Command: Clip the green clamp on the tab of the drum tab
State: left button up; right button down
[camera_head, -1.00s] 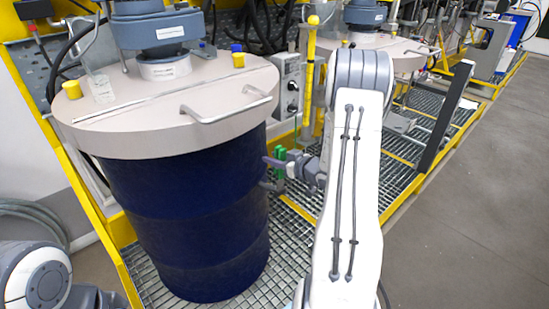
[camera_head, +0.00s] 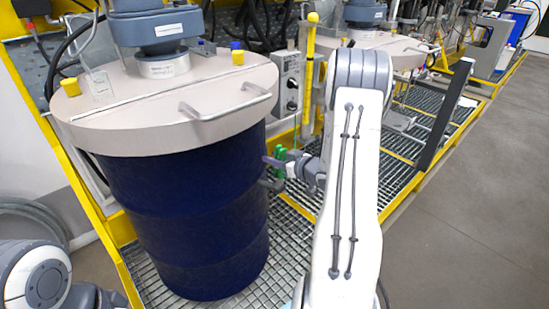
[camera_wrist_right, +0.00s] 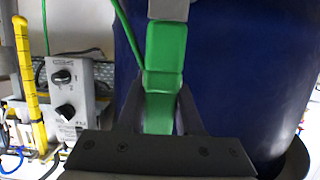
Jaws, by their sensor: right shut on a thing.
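The green clamp (camera_head: 279,163) is beside the right side of the dark blue drum (camera_head: 190,225), below the lid's rim. It is also large in the right wrist view (camera_wrist_right: 166,55). My right gripper (camera_head: 272,172) is shut on the clamp, with a finger on each side of its lower part (camera_wrist_right: 160,115). A small grey piece (camera_wrist_right: 168,9), perhaps the drum tab, shows at the clamp's far end against the drum. I cannot tell whether the clamp's jaws are around it or only touching it. My left gripper is out of view.
A beige lid (camera_head: 130,125) with a metal handle (camera_head: 225,107) covers the drum. A grey control box (camera_head: 289,85) and a yellow post (camera_head: 309,75) stand behind the clamp. A green cable (camera_wrist_right: 130,42) runs upward. Metal grating (camera_head: 285,235) lies beside the drum.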

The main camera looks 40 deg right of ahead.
jog(key=shift+f+b, duration=0.45)
jog(key=shift+f, duration=0.25)
jog(key=shift+f, duration=0.25)
jog(key=shift+f+b, duration=0.6)
jog(key=shift+b, duration=0.1)
jog(key=shift+f, duration=0.2)
jog(key=shift+c, duration=2.4)
grip_release()
jog(key=v, duration=1)
jog(key=shift+s+r, duration=0.15)
jog(key=shift+s, duration=0.1)
